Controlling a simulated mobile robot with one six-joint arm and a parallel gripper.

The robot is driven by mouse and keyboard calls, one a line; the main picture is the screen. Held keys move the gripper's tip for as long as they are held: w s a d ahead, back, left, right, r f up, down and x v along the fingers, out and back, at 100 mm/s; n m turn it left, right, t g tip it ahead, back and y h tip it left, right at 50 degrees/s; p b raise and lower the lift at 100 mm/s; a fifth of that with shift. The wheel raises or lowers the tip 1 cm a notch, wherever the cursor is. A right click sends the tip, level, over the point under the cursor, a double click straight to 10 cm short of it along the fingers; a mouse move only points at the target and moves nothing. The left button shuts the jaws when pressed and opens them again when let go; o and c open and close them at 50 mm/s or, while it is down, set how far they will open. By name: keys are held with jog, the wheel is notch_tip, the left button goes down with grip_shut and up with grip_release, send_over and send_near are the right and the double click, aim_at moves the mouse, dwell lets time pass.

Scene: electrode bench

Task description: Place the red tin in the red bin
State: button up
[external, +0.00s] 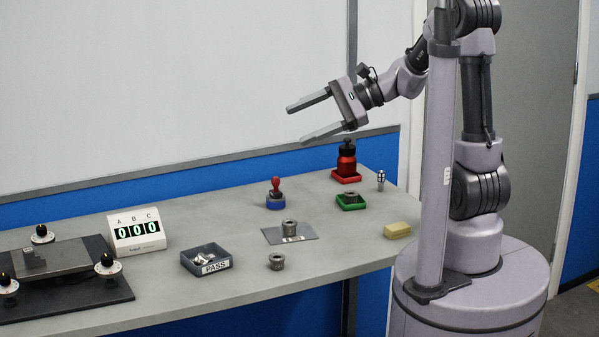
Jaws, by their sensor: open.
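The red tin (346,164), with a black top, is upright at the back right of the bench. A low red bin (337,178) shows around its foot, and the tin appears to stand in it; its base is partly hidden by the rim. My gripper (300,124) is open and empty. It hangs in the air above the bench, up and to the left of the red tin, with its fingers pointing left and apart from everything.
A green tray (352,206) holding a metal part sits just in front of the red bin. Nearby are a small metal cylinder (381,180), a yellow block (397,230), a red-handled stamp (276,190) and a PASS bin (191,266). A counter (137,233) stands at left.

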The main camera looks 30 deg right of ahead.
jog(key=s+d+f+n+g+h, duration=0.1)
jog(key=s+d+n+h, duration=0.3)
jog(key=s, duration=0.5)
jog(key=s+d+n+t+h, duration=0.1)
jog(key=s+d+n+h, duration=0.1)
jog(key=d, duration=0.3)
jog(key=s+d+f+n+t+h, duration=0.1)
jog(key=s+d+n+h, duration=0.2)
jog(key=d+h, duration=0.1)
jog(key=shift+s+d+f+h, duration=0.15)
jog(key=shift+s+d+h, duration=0.2)
jog(key=shift+d, duration=0.4)
jog(key=shift+w, duration=0.1)
